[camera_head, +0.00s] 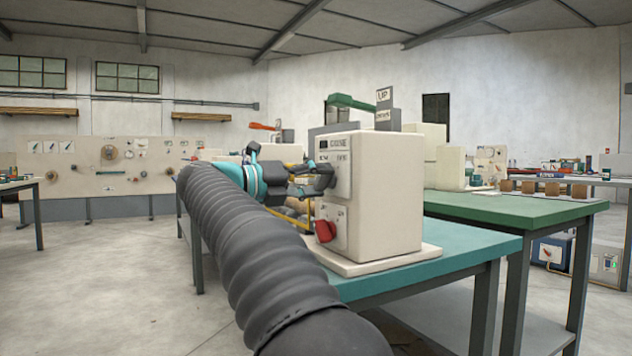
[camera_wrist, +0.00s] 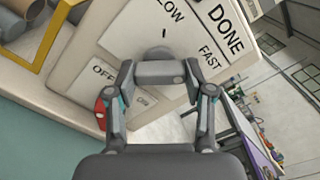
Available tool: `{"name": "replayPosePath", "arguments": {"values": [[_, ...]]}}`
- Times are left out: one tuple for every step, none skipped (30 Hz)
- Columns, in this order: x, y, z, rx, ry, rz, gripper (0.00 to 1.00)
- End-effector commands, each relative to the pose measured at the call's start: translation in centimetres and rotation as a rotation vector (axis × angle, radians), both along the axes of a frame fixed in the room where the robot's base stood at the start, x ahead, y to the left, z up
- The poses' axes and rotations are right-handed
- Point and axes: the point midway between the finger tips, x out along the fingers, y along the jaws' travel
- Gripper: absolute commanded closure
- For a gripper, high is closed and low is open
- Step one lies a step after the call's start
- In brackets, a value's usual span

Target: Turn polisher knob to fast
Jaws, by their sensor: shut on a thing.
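The cream polisher box (camera_head: 375,190) stands on the teal bench. Its upper panel (camera_wrist: 130,28) carries the words SLOW, FAST and DONE, tilted in the wrist view. A grey round knob (camera_wrist: 158,51) sits between SLOW and FAST, with a short dark mark above it. My gripper (camera_wrist: 160,72) is shut on this knob, its fingertips covering the lower part. The knob's pointing direction is hard to tell. In the head view my gripper (camera_head: 325,180) reaches the upper panel from the left.
A red switch (camera_head: 326,231) sits on the lower panel, below my gripper; OFF and ON labels are beside it in the wrist view. A yellow frame (camera_wrist: 58,35) and grey cylinders (camera_wrist: 15,22) lie at the left. A green table (camera_head: 500,207) stands behind the teal bench (camera_head: 440,262).

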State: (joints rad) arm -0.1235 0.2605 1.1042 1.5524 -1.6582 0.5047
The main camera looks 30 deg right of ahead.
Motion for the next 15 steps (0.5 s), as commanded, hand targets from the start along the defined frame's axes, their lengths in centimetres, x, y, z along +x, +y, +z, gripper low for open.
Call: {"name": "replayPosePath", "arguments": {"values": [[0.01, -0.01, -0.02, 0.000, -0.004, 0.000, 0.83], [0.01, -0.01, -0.02, 0.000, -0.004, 0.000, 0.83], [0.01, -0.01, -0.02, 0.000, -0.004, 0.000, 0.83], [0.01, -0.01, -0.02, 0.000, -0.004, 0.000, 0.83], [0.01, -0.01, -0.02, 0.000, -0.004, 0.000, 0.83], [0.01, -0.01, -0.02, 0.000, -0.004, 0.000, 0.83], [0.01, -0.01, -0.02, 0.000, -0.004, 0.000, 0.83], [0.01, -0.01, -0.02, 0.000, -0.004, 0.000, 0.83], [0.01, -0.01, -0.02, 0.000, -0.004, 0.000, 0.83], [0.01, -0.01, -0.02, 0.000, -0.004, 0.000, 0.83], [0.01, -0.01, -0.02, 0.000, -0.004, 0.000, 0.40], [0.01, -0.01, -0.02, 0.000, -0.003, 0.000, 0.30], [0.01, -0.01, -0.02, 0.000, -0.003, 0.000, 0.23], [0.01, -0.01, -0.02, 0.000, -0.003, 0.000, 0.23], [0.01, -0.01, -0.02, 0.000, -0.003, 0.000, 0.23]]}}
